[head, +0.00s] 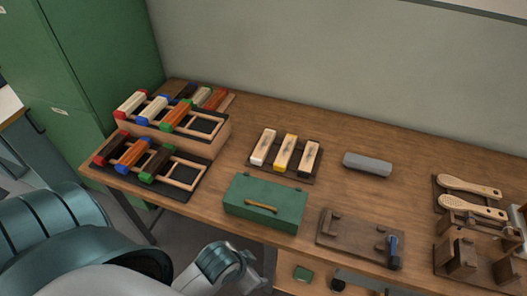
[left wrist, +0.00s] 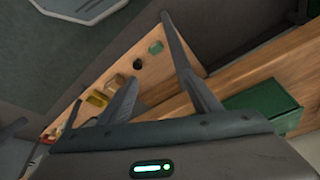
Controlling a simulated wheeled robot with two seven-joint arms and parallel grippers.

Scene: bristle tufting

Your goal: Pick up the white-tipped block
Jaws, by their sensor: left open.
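The white-tipped block (head: 264,147) is a pale wooden block with a white near end. It lies at the left of a row of three blocks in a dark holder, beside a yellow-tipped block (head: 285,154) and a dark-tipped block (head: 309,158). My left gripper (head: 250,277) is low in front of the table, in front of the green box and well apart from the blocks. In the left wrist view its fingers (left wrist: 152,88) are spread with nothing between them. The white-tipped block cannot be made out in that view. My right gripper is not in view.
A green box (head: 264,204) stands between my left gripper and the block row; it also shows in the left wrist view (left wrist: 268,108). Racks of coloured-ended blocks (head: 165,140) are at the left. A grey block (head: 367,164) and wooden fixture (head: 360,238) are to the right.

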